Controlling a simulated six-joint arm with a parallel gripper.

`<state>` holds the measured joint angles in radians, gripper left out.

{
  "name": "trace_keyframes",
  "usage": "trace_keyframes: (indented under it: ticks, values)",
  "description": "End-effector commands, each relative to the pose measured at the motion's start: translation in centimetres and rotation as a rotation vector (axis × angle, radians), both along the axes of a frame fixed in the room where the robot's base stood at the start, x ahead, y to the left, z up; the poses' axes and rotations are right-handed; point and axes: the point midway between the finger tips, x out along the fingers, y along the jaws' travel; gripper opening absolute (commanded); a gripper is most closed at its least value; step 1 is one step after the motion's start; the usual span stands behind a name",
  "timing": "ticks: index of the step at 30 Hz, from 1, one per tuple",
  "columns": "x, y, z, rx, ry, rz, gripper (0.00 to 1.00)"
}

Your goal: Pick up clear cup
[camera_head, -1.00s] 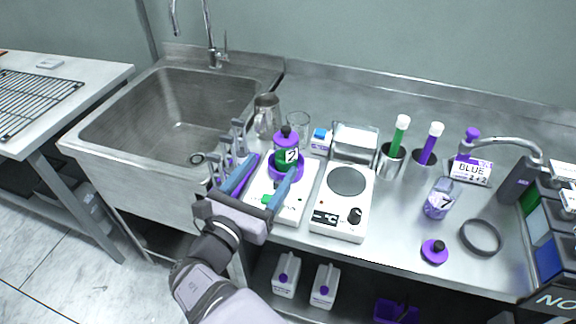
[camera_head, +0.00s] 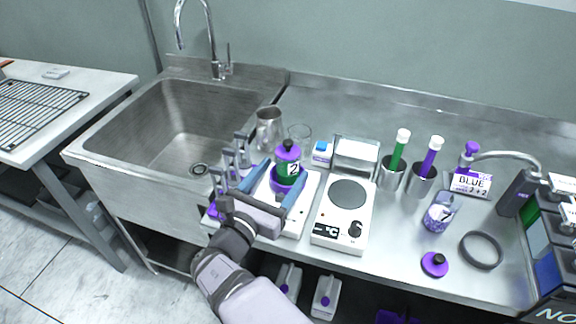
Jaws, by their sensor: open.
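A clear cup (camera_head: 300,132) stands at the back of the counter, right of a metal pitcher (camera_head: 268,128); its lower part is hidden behind a green and purple bottle (camera_head: 289,166) labelled 2. Another clear vessel (camera_head: 440,214), marked 7 and tinted purple, stands at the right. My gripper (camera_head: 284,174) is open, with its two blue fingers on either side of the bottle in this view. I cannot tell whether they touch it. The clear cup is beyond the fingertips.
The bottle stands over a white scale (camera_head: 301,213), beside a white hotplate (camera_head: 338,235). Metal holders with green (camera_head: 398,152) and purple (camera_head: 431,160) tubes are to the right. The sink (camera_head: 175,130) is left.

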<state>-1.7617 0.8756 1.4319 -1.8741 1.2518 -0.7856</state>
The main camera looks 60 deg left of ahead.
Motion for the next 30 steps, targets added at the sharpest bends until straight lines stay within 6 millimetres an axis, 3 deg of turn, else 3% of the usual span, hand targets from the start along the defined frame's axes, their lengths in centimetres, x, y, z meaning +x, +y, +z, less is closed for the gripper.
trace_keyframes:
  ticks: [4,13,19,21,30]
  values:
    - [1.11,0.78,0.09,0.000,-0.001,-0.001,0.66]
    - [1.34,0.97,-0.01,0.001,-0.001,0.000,0.66]
    - [1.32,0.96,0.01,0.001,-0.001,0.000,0.19]
    - [1.31,0.97,0.14,0.003,-0.002,0.000,0.12]
    - [1.30,0.98,0.65,0.005,-0.001,0.000,0.12]
